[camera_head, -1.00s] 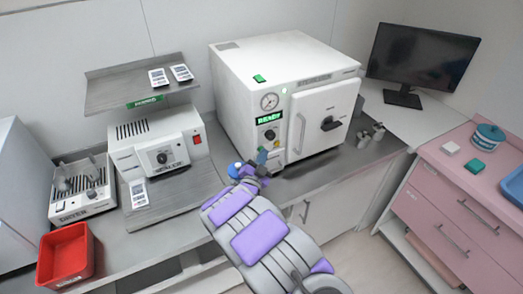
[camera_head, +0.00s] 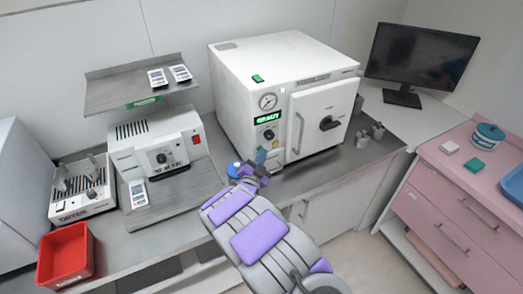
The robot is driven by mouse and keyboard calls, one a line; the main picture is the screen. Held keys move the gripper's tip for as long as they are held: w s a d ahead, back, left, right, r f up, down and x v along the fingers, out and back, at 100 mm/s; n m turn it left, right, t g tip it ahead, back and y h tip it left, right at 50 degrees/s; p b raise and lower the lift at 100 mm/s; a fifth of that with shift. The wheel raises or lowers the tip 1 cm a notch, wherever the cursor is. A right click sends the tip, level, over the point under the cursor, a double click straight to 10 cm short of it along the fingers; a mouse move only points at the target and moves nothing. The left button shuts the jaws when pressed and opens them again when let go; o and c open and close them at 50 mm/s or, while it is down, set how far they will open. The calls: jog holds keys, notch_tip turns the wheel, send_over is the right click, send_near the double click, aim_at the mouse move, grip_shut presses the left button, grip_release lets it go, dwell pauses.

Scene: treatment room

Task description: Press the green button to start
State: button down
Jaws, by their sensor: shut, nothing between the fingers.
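The white steriliser (camera_head: 235,92) stands on the grey counter, with a closed door at its right. Its front has a round gauge (camera_head: 268,101), a lit green display (camera_head: 268,117) and a dark knob (camera_head: 269,134). A small bright green spot (camera_head: 282,90) shows near the front's top edge; I cannot tell whether it is a button or a lamp.
Left of the steriliser are a sealer (camera_head: 160,148), a shelf (camera_head: 135,90), a dryer (camera_head: 80,190) and a red bin (camera_head: 65,255). A monitor (camera_head: 420,58) and small metal pieces (camera_head: 370,133) are at the right. A pink cabinet (camera_head: 455,200) stands front right.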

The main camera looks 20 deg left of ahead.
jog(key=shift+r, duration=0.25)
jog(key=shift+s+d+f+b, duration=0.1)
jog(key=shift+s+d+b, duration=0.25)
jog(key=shift+s+d, duration=0.65)
jog(key=shift+s+d+f+b, duration=0.1)
jog(key=shift+s+d+b, duration=0.2)
jog(key=shift+s+d, duration=0.7)
jog(key=shift+w+d, duration=0.15)
jog(key=shift+w, duration=0.05)
